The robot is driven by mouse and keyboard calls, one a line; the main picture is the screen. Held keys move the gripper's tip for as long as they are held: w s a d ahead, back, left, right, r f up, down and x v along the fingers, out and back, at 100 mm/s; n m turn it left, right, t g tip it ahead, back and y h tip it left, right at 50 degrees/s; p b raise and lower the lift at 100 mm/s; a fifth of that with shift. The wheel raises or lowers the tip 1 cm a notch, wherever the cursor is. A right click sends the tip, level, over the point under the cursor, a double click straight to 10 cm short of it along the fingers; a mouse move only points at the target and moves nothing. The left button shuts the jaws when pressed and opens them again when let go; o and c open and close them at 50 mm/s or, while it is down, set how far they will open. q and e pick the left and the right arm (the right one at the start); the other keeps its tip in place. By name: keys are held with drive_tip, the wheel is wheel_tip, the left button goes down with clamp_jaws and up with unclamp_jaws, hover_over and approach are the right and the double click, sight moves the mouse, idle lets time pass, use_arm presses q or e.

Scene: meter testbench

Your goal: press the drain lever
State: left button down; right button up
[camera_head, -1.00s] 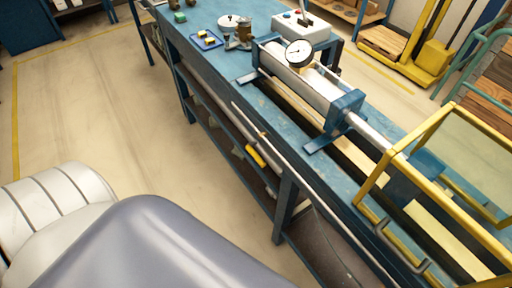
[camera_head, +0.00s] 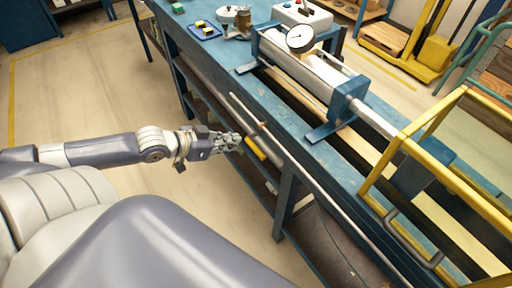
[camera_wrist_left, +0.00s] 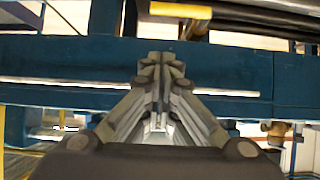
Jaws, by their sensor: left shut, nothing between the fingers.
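A lever with a yellow grip (camera_head: 255,149), which looks like the drain lever, is at the front side of the blue bench, below the top edge. A yellow piece, apparently this grip, also shows at the top of the left wrist view (camera_wrist_left: 180,10). My left gripper (camera_head: 236,142) reaches in from the left, just left of the yellow grip. Its fingers are closed together and empty, pointing at the bench's blue front beam in the left wrist view (camera_wrist_left: 160,62). I cannot tell whether the fingertips touch anything. My right gripper is not in view.
The blue bench (camera_head: 272,103) carries a white cylinder (camera_head: 305,72) with a dial gauge (camera_head: 300,38). A yellow guard frame (camera_head: 420,130) stands at the right. A long rod (camera_head: 320,195) runs along the bench front. The floor (camera_head: 90,100) left of the bench is clear.

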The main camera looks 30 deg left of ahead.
use_arm(q)
drive_tip(key=shift+w+f, duration=0.1)
drive_tip(key=b, duration=0.3)
hover_over(256, 149)
drive_tip(key=s, duration=0.3)
wheel_tip(256, 149, down, 5)
drive_tip(key=f, duration=0.2)
drive_tip(key=w+d+f, duration=0.1)
drive_tip(key=shift+d+f, duration=0.1)
drive_tip(key=shift+f, duration=0.55)
drive_tip(key=shift+d, duration=0.1)
drive_tip(key=shift+f+p, duration=0.1)
drive_tip(key=shift+p, duration=0.25)
drive_tip(key=shift+f+y, duration=0.1)
drive_tip(key=shift+y, duration=0.2)
